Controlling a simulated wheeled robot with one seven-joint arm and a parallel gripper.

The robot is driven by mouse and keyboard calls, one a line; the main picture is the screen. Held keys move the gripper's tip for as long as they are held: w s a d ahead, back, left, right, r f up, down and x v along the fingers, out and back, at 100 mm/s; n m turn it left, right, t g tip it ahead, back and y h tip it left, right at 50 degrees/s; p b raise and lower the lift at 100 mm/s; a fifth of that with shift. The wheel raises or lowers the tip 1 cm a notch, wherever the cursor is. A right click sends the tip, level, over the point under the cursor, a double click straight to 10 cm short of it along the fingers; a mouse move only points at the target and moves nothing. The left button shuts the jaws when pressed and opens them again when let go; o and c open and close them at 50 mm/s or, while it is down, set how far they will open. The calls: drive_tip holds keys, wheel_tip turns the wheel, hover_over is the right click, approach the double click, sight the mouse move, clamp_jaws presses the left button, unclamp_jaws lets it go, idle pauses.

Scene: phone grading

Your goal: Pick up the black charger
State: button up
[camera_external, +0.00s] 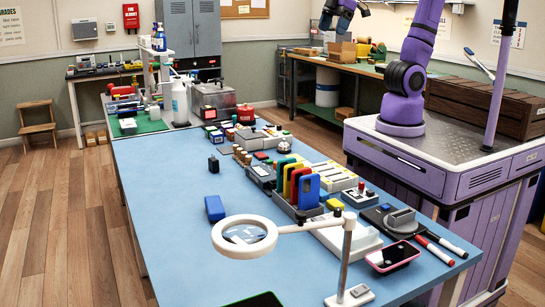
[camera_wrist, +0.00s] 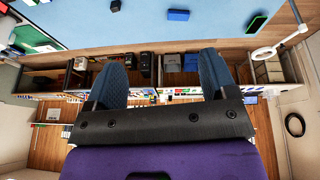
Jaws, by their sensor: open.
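A small black block, which looks like the charger (camera_external: 213,163), stands on the blue table, left of the rows of phones and behind a blue box (camera_external: 214,208). In the wrist view a dark thing at the top edge, probably the same charger (camera_wrist: 129,3), is cut off by the frame, left of the blue box (camera_wrist: 178,15). My gripper (camera_wrist: 162,68) has its two blue fingers spread wide with nothing between them. In the external view part of my gripper (camera_external: 336,20) shows at the top edge, high above and far from the charger.
The blue table (camera_external: 160,190) is clear around the charger on its left side. A ring magnifier (camera_external: 245,258) on a stand is at the near end. A rack of coloured phones (camera_external: 300,185) stands to the right. A white bottle (camera_external: 180,100) is at the far end.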

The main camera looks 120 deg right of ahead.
drive_tip(key=w+d+f+g, duration=0.1)
drive_tip(key=w+d+f, duration=0.15)
drive_tip(key=w, duration=0.45)
drive_tip(key=w+d+f, duration=0.2)
drive_tip(key=w+d, duration=0.1)
drive_tip(key=w, duration=0.3)
drive_tip(key=n+g, duration=0.3)
hover_over(214, 158)
drive_tip(key=shift+y, duration=0.3)
drive_tip(key=f, duration=3.4)
drive_tip(key=shift+s+d, duration=0.25)
drive_tip(key=shift+w+d+f, duration=0.1)
drive_tip(key=shift+d+f, duration=0.05)
drive_tip(key=shift+f, duration=2.65)
drive_tip(key=shift+w+d+f, duration=0.1)
drive_tip(key=shift+f, duration=2.65)
drive_tip(key=c, duration=1)
drive_tip(key=shift+o, duration=0.2)
